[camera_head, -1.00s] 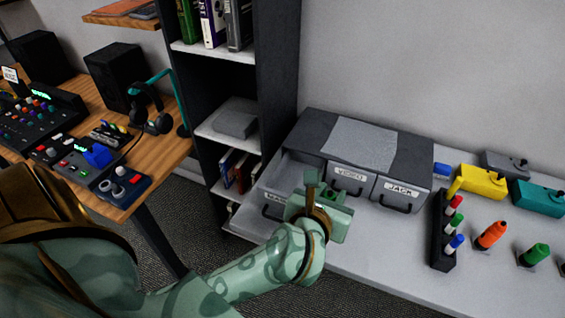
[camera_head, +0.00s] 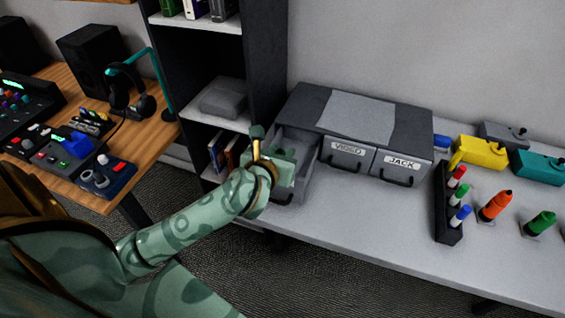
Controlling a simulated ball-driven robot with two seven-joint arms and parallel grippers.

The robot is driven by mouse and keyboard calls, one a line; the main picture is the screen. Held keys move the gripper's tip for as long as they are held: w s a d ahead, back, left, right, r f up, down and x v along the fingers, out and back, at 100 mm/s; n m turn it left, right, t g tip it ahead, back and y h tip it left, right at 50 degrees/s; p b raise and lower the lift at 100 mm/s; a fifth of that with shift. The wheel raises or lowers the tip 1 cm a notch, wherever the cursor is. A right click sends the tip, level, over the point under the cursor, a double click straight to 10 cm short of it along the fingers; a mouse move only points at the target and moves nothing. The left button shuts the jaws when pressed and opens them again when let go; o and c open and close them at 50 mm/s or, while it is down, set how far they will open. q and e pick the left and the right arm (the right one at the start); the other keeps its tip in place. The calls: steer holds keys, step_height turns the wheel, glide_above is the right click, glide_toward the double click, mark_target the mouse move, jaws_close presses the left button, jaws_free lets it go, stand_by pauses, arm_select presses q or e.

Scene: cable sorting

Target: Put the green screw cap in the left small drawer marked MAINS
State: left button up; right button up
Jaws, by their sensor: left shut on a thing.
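The left small drawer (camera_head: 310,178) of the grey drawer unit is pulled open. Its front and label are mostly hidden behind my left gripper. My left gripper (camera_head: 281,161) is over the front of this open drawer. It is shut on a small dark green piece, which I take to be the green screw cap (camera_head: 284,153); it is mostly hidden by the similarly green jaws. My right gripper is not in view.
The drawers marked VIDEO (camera_head: 347,152) and JACK (camera_head: 402,166) are closed. The table front (camera_head: 365,220) is clear.

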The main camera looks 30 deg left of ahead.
arm_select(q)
step_height(320, 180, down, 2)
steer(key=shift+f, duration=0.15)
steer(key=shift+f+b, duration=0.25)
steer(key=shift+b, duration=0.05)
steer(key=shift+d+r, duration=0.1)
steer(key=shift+s+f+b, duration=0.15)
steer(key=shift+f+b, duration=0.2)
steer(key=shift+f, duration=0.35)
steer(key=o, duration=0.9)
steer(key=shift+s+d+f, duration=0.1)
steer(key=shift+f, duration=0.1)
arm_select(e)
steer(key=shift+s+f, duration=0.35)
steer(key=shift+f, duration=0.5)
arm_select(q)
steer(key=shift+r+p, duration=0.3)
steer(key=shift+r, duration=0.05)
steer(key=p+v, duration=0.1)
steer(key=v, duration=0.5)
steer(key=r+p+v, duration=0.1)
steer(key=v, duration=0.5)
steer(key=shift+w+r, duration=0.1)
steer(key=shift+w, duration=0.15)
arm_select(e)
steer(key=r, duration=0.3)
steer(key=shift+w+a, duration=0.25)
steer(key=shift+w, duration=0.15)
